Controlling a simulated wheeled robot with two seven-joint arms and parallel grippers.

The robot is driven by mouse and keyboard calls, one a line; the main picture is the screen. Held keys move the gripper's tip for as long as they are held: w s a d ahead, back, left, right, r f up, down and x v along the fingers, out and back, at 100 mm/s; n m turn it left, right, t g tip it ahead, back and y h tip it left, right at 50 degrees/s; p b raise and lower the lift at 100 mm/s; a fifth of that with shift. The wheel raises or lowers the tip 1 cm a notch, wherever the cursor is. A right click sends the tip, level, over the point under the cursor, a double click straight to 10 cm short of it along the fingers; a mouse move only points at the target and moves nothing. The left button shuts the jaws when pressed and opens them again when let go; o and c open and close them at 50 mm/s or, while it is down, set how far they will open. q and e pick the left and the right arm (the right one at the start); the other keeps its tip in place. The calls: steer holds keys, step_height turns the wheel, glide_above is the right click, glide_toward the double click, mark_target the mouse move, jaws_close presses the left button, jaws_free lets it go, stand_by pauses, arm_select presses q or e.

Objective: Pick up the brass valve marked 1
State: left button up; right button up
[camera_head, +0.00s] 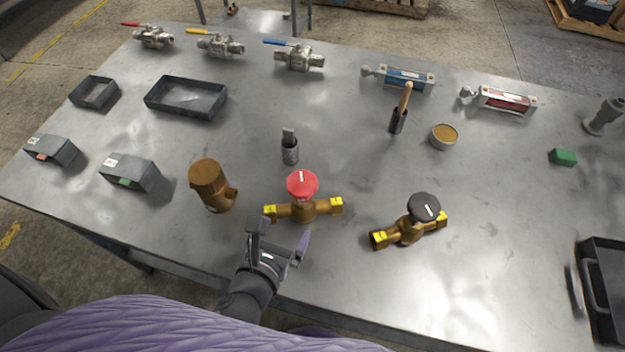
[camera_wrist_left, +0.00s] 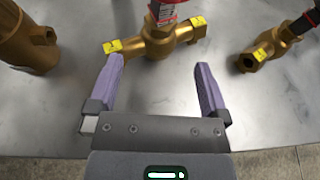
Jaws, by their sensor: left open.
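A brass valve with a red round knob (camera_head: 301,184) lies on the metal table, just beyond my left gripper (camera_head: 280,236). The knob bears a white mark like a 1, and the valve's ends carry yellow tags. In the left wrist view this valve's brass body (camera_wrist_left: 160,45) is ahead of the open fingers (camera_wrist_left: 160,68); its left end is close to the left fingertip, and I cannot tell if they touch. A second brass valve with a black knob (camera_head: 425,207) lies to the right; its white mark is too small to read surely. My left gripper is open and empty. My right gripper is not in view.
A brown-brass fitting (camera_head: 210,186) stands left of the red-knobbed valve. A small grey cylinder (camera_head: 290,150) stands behind it. A black tray (camera_head: 604,295) is at the right edge. The table (camera_head: 340,275) is clear in front of the valves.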

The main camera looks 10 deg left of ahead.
mark_target(299, 209)
arm_select(q)
steer(key=x, duration=0.3)
steer(key=b+x, duration=0.1)
steer(key=x, duration=0.2)
steer(key=b+x, duration=0.1)
steer(key=x, duration=0.2)
steer(key=shift+s+f, duration=0.15)
steer(key=shift+f, duration=0.15)
steer(key=shift+w, duration=0.25)
jaws_close()
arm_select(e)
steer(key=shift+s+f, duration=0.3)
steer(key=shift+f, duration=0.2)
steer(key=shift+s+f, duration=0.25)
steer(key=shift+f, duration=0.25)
